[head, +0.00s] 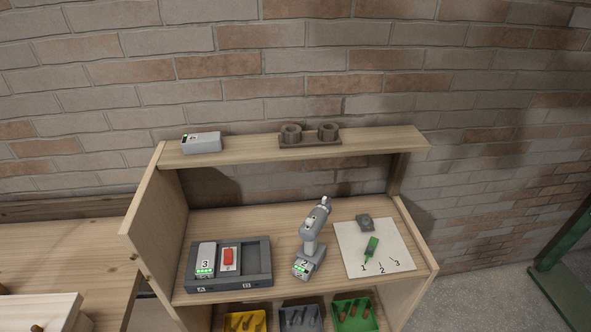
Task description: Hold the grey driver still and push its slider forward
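The grey driver (314,231) stands on the middle board of the wooden shelf unit, its body tilted up to the right. Its base is a grey battery pack (304,268) marked 2 with green lights. Small light details show on its upper body, but the slider is too small to make out clearly. Neither of my grippers is in the head view, and nothing touches the driver.
A dark charger tray (260,282) with battery 3 (206,258) and a red block (228,257) stands left of the driver. A white numbered sheet (396,252) with a green tool (371,247) lies right. Another battery (201,143) and a cup holder (309,141) are above; coloured bins (355,318) below.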

